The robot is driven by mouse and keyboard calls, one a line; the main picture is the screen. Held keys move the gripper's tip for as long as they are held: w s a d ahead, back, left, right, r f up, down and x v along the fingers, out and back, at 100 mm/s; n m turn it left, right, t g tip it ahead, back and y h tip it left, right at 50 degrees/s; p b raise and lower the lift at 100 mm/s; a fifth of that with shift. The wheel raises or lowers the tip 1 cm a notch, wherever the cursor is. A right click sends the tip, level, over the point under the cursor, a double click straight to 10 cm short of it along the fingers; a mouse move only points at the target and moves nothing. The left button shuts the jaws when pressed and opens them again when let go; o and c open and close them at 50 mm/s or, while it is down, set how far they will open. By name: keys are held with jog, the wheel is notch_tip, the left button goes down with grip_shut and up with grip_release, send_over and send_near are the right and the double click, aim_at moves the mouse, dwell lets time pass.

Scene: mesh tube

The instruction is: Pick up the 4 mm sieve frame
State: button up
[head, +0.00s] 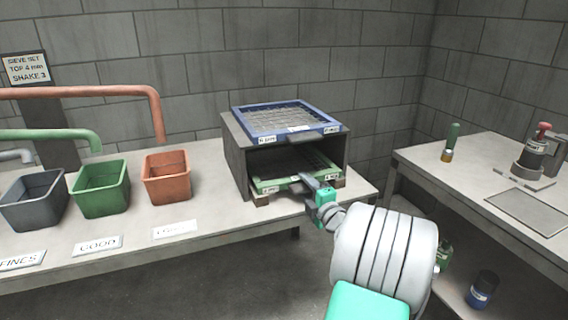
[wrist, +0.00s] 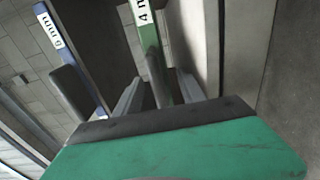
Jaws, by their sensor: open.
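The 4 mm sieve frame is green (head: 270,186) and sits in the lower opening of a dark open-fronted housing (head: 235,160). My gripper (head: 310,183) is at the front right of this frame. In the wrist view its two grey fingers (wrist: 157,95) are open, one on each side of the green frame's dark handle (wrist: 158,75). I cannot tell whether they touch it. The mesh is partly hidden in the housing.
A blue sieve frame (head: 262,136) with its own dark handle lies on top of the housing, close above my gripper. Grey (head: 35,205), green (head: 100,192) and orange (head: 166,180) bins stand left on the bench.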

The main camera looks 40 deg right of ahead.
jog(key=shift+x, duration=0.9)
grip_shut()
jog(key=shift+a, duration=0.1)
dwell(0.5)
jog(key=shift+r, duration=0.1)
